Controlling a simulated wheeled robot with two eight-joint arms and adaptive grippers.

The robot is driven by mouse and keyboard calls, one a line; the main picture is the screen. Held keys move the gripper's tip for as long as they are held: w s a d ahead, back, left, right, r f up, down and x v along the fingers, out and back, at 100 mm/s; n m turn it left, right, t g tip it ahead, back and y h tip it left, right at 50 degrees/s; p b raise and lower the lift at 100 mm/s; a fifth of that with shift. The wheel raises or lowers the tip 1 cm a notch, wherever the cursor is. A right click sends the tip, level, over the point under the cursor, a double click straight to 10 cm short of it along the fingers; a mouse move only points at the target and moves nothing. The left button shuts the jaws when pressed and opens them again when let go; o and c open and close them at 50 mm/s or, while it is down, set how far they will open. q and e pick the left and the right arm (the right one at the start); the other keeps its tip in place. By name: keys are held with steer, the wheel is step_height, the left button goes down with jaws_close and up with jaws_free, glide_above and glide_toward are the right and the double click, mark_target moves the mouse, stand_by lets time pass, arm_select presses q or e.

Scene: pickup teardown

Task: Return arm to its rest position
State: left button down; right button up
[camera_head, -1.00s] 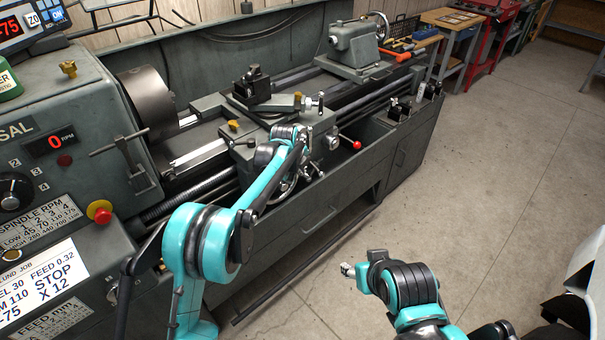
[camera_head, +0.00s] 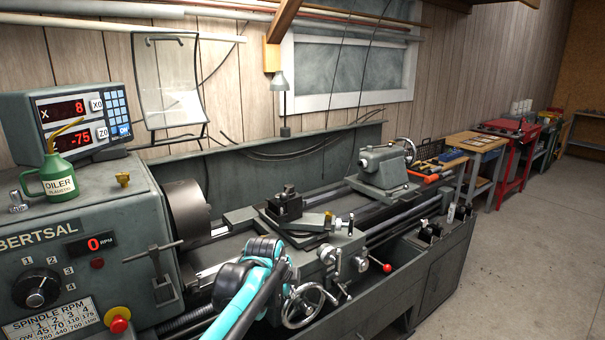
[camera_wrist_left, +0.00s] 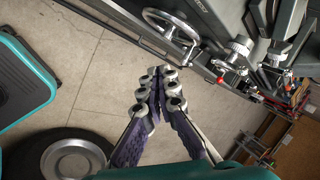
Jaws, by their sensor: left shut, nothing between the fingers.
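My left arm (camera_head: 240,292), teal and black, comes in from the bottom of the head view and stands in front of the lathe's carriage. Its gripper is mostly hidden behind the wrist there. In the left wrist view, the left gripper (camera_wrist_left: 158,92) is shut and empty, its grey-jointed fingers together over the concrete floor. The lathe's handwheel (camera_wrist_left: 171,26) lies beyond the fingertips, apart from them. My right arm and gripper are out of view.
The grey lathe (camera_head: 420,265) fills the middle, with a spoked handwheel (camera_head: 303,305) and a red-knobbed lever (camera_head: 387,267) near my left arm. A green oiler (camera_head: 57,178) stands on the headstock. The concrete floor (camera_head: 520,260) at the right is clear.

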arm_select(q)
steer(key=s+a+n+y, duration=0.1)
steer(key=s+a+n, duration=0.4)
steer(key=s, duration=0.3)
steer(key=s+a+n, duration=0.5)
steer(key=s, duration=0.3)
steer(key=s+a+f+n, duration=0.2)
steer(key=s+f+n, duration=0.1)
steer(key=s, duration=0.3)
steer(key=s+a+f+n+t+y, duration=0.1)
steer(key=s+a+f+n, duration=0.1)
steer(key=s+n, duration=0.4)
steer(key=shift+s+a+f+n, duration=0.25)
steer(key=shift+s+f+n, duration=0.05)
steer(key=shift+f, duration=0.4)
